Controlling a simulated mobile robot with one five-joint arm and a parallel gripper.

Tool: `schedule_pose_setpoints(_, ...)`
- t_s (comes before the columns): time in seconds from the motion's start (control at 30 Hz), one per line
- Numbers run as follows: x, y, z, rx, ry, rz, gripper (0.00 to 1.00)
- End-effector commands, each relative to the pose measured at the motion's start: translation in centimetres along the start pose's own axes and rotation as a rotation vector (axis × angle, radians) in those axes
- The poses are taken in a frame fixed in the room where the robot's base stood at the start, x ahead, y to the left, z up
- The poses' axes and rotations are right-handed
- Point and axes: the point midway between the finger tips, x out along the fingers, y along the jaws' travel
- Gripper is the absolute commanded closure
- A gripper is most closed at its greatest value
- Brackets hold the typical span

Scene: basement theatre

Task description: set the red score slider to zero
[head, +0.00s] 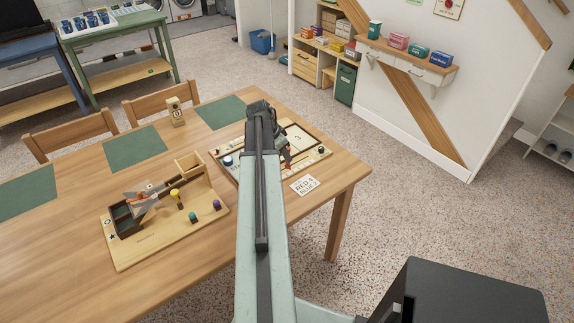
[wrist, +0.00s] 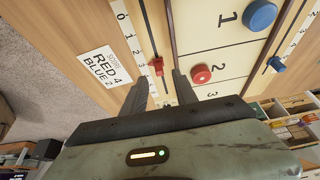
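The red score slider (wrist: 157,66) shows in the wrist view as a small red knob on a dark slot. A white number strip (wrist: 129,35) beside it has 0 at the top. The slider is past the 2, away from the 0 end; its exact mark is unclear. My gripper (wrist: 160,77) is open, its fingers on either side of the slot just short of the slider, with no visible grip. The score card (wrist: 103,68) reads red 4, blue 2.
A red disc (wrist: 201,74) lies close to my right finger; a blue disc (wrist: 259,15) and blue slider (wrist: 277,64) are farther right. Another wooden toy board (head: 150,250) stands left on the table, with green mats (head: 135,149) and a small wooden block (head: 175,112) behind.

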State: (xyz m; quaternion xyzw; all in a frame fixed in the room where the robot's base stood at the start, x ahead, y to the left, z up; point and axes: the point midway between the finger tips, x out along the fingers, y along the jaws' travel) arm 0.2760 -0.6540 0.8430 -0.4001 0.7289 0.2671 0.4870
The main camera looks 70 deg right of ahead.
Motion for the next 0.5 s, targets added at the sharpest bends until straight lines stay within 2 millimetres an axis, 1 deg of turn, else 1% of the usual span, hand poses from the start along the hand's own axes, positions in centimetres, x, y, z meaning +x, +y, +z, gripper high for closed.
schedule_pose_setpoints(0.03,1.9,0.0,0.3,0.002,0.000,0.000,0.65)
schedule_pose_setpoints(0.1,3.1,0.0,0.3,0.001,0.000,0.001,0.65)
schedule_pose_setpoints(0.17,3.7,0.0,0.2,0.001,0.000,0.001,0.65)
schedule_pose_setpoints(0.27,4.0,0.0,0.1,0.000,-0.001,0.000,0.65)
schedule_pose_setpoints(0.47,3.7,0.1,-0.1,0.000,0.000,0.000,0.65)
schedule_pose_setpoints(0.5,3.7,0.1,-0.1,0.000,0.000,0.000,0.77)
